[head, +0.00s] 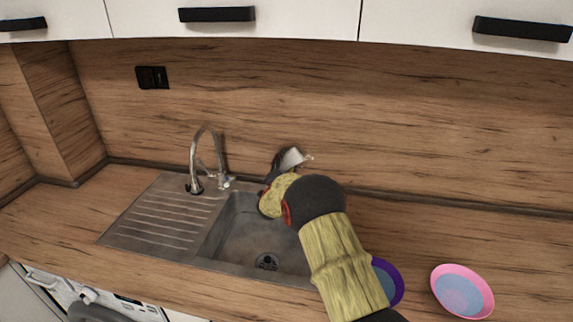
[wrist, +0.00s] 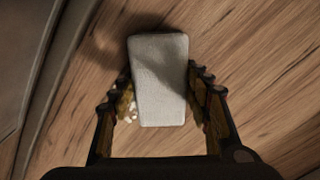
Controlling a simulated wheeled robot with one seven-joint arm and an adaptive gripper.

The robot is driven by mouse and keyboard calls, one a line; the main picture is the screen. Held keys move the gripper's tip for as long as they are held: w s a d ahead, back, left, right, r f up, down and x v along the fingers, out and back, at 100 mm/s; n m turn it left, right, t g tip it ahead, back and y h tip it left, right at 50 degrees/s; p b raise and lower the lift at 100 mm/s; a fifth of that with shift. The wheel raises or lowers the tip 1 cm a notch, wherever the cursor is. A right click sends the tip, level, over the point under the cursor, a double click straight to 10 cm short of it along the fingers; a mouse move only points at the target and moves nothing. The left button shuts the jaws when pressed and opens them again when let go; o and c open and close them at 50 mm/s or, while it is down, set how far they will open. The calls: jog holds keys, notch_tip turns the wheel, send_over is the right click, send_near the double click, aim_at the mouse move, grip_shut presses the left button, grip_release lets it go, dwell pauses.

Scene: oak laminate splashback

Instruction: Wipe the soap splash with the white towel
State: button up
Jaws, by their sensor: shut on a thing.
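My gripper (wrist: 160,95) is shut on the white towel (wrist: 158,65), a pale folded block between its two fingers in the wrist view. In the head view, the towel (head: 294,157) shows as a small pale piece at the end of my gripper (head: 284,164), behind the sink near the splashback. Small whitish specks (wrist: 131,112) show beside the left finger in the wrist view, next to the towel's lower left edge. They look like part of the soap splash, but the towel and finger hide the area around them. My arm hides the counter right of the sink in the head view.
The metal sink (head: 235,246) with its ribbed drainer lies left of and below my gripper. The curved tap (head: 207,137) stands to the left. A purple-rimmed bowl (head: 394,284) and a pink-rimmed bowl (head: 482,291) sit at right. The wooden splashback (head: 400,130) rises close behind.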

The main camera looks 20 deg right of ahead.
aim_at(314, 160)
jog(key=shift+s+d+b, duration=0.7)
jog(key=shift+s+d, duration=0.15)
jog(key=shift+d, duration=0.25)
jog(key=shift+s+d+r+b, duration=0.1)
jog(key=shift+s+d+b, duration=0.25)
jog(key=shift+d, duration=0.3)
jog(key=shift+s+d+f+b, duration=0.1)
jog(key=shift+s+d+b, duration=0.3)
jog(key=shift+d, duration=0.2)
jog(key=shift+s+d+r+b, duration=0.1)
jog(key=shift+s+d+b, duration=0.25)
jog(key=shift+d, duration=0.3)
jog(key=shift+s+d+b, duration=0.5)
jog(key=shift+s+d, duration=0.05)
jog(key=shift+d, duration=0.2)
jog(key=shift+s+d+b, duration=0.5)
jog(key=shift+d, duration=0.2)
jog(key=shift+w+b, duration=0.1)
jog(key=shift+b, duration=0.2)
jog(key=shift+a, duration=0.1)
